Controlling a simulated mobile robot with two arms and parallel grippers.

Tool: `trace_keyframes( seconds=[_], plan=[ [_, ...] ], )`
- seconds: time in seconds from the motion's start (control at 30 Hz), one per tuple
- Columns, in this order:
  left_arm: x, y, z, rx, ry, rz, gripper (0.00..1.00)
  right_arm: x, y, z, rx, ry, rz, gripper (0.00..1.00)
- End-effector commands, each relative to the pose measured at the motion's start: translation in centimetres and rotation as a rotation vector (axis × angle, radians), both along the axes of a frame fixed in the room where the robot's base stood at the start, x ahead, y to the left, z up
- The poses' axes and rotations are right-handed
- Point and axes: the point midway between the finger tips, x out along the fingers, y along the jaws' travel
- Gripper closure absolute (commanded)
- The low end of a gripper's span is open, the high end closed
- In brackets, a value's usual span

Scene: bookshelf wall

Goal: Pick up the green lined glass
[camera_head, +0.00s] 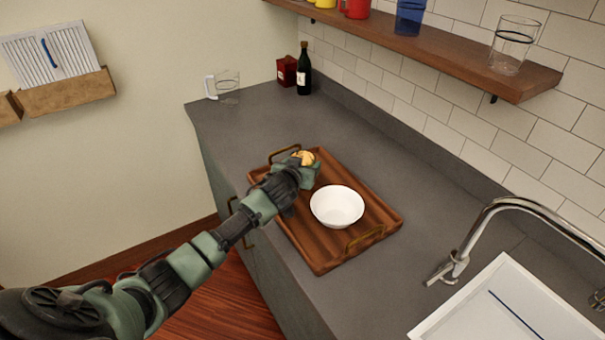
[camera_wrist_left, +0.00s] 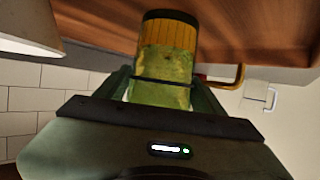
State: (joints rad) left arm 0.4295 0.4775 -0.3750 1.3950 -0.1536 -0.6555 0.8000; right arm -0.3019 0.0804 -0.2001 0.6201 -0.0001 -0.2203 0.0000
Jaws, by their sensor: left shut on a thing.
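My left gripper (camera_head: 306,168) is over the far part of the wooden tray (camera_head: 325,258), shut on a small glass. In the head view only the glass's yellowish top (camera_head: 305,157) shows; my gripper hides the rest. In the left wrist view, the green lined glass (camera_wrist_left: 165,62) is yellow and green with a dark band across it, and sits between the fingers of my left gripper (camera_wrist_left: 165,88). Whether it touches the tray is hard to tell. My right gripper is out of view.
A white bowl (camera_head: 337,206) stands on the tray close to my gripper. A clear mug (camera_head: 227,86), red box (camera_head: 287,71) and dark bottle (camera_head: 304,72) stand at the far counter end. A shelf (camera_head: 440,52) overhangs the back, with a clear glass (camera_head: 513,46). The faucet (camera_head: 470,235) is at right.

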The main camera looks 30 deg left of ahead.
Motion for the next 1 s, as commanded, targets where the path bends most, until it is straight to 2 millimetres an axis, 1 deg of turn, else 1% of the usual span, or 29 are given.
trace_keyframes(
  seconds=[0.2,0.37,0.47,0.57,0.8,1.0],
  plan=[
    [0.0,0.0,0.4,0.0,-0.003,0.0,0.89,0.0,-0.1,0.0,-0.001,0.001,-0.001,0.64],
    [0.1,0.0,1.9,0.0,-0.006,0.0,0.89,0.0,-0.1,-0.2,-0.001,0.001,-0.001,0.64],
    [0.1,0.0,3.6,0.001,-0.009,-0.002,0.89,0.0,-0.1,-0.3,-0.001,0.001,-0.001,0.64],
    [0.1,0.0,5.9,0.0,-0.009,0.0,0.89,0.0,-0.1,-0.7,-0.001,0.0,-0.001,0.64],
    [0.1,0.0,12.5,0.0,-0.01,0.0,0.89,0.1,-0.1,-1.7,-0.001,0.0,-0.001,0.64],
    [0.1,0.0,16.9,0.0,-0.008,0.001,0.89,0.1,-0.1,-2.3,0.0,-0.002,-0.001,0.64]
  ],
)
